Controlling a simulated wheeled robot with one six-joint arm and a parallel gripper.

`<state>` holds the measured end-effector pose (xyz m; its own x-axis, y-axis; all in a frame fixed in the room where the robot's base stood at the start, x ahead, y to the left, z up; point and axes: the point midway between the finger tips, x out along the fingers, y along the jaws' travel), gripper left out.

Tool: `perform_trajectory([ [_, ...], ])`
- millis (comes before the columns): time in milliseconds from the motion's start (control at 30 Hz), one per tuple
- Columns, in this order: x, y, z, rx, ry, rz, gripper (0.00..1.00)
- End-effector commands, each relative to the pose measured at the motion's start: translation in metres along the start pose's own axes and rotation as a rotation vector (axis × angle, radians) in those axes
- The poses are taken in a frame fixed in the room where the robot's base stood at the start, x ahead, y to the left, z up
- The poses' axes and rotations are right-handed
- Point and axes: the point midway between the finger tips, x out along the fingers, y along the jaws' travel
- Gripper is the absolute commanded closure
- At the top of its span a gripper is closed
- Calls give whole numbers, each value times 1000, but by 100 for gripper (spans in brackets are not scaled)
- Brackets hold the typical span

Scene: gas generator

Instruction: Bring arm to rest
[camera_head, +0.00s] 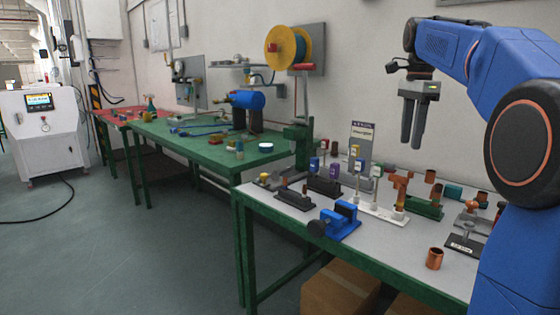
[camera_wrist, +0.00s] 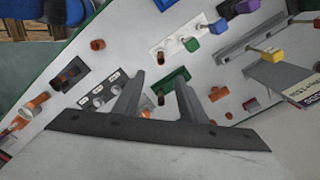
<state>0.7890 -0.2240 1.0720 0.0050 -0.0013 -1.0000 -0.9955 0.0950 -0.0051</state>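My gripper (camera_head: 412,140) hangs from my blue arm in the upper right of the head view, fingers pointing down. It is in the air above the back part of the grey-topped table (camera_head: 300,225), apart from everything on it. In the wrist view my gripper (camera_wrist: 160,80) shows two grey fingers spread apart with nothing held between them. The tabletop parts seen past the fingers lie below them. My arm's large round joint covers the right edge of the head view.
The table holds a blue vise (camera_head: 338,224), a copper cup (camera_head: 434,259), a white valve base (camera_head: 376,211) and an upright sign (camera_head: 361,140). A green workbench (camera_head: 205,150) with a yellow reel (camera_head: 281,46) stands left. A white cabinet (camera_head: 42,140) is far left, with open floor before it.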

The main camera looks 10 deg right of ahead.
Motion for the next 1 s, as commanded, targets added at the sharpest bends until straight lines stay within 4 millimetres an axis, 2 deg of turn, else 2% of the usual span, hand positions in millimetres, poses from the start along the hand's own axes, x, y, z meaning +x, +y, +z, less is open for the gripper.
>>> perform_trajectory([
  [167,12,30,21,-155,10,-39,62],
  [467,61,99,62,-534,48,-125,62],
  [767,128,173,93,-909,109,-205,62],
  [1000,194,232,111,-1206,175,-264,62],
])
